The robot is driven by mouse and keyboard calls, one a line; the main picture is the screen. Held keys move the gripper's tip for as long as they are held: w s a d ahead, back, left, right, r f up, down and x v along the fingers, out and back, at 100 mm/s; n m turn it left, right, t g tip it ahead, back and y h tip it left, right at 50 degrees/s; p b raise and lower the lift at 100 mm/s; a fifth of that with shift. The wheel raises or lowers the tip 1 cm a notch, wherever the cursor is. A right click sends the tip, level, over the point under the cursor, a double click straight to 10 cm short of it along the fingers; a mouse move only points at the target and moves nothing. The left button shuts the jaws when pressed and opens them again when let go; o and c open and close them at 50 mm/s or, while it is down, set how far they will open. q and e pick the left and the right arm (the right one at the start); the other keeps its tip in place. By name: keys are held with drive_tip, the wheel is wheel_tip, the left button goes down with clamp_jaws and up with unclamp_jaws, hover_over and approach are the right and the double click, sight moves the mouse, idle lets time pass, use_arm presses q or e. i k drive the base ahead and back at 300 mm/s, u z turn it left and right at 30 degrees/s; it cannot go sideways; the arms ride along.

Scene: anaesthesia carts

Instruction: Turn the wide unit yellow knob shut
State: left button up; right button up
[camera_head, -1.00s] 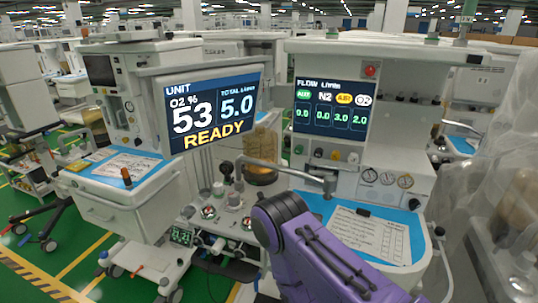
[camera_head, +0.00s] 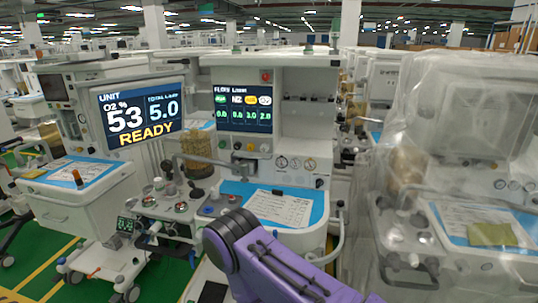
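The unit in the middle carries a flow screen (camera_head: 243,108) with green, N2, yellow and white columns; the yellow column seems to read 3.0. Below the screen is a row of small knobs, and the yellow knob (camera_head: 250,147) is among them, small and hard to make out. Its turn position cannot be told. A second screen (camera_head: 139,113) to the left reads O2 53, total 5.0, READY. A purple link of my arm crosses the bottom in front of the unit. Neither gripper is in view, and nothing of mine touches the knobs.
A blue-topped work surface (camera_head: 232,188) with a paper sheet juts out below the knobs. A bent metal arm (camera_head: 205,160) and a canister (camera_head: 197,155) stand to its left. A plastic-covered cart (camera_head: 455,170) stands at the right. Green floor shows at lower left.

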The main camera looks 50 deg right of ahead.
sight(251, 147)
drive_tip(key=z, duration=1.35)
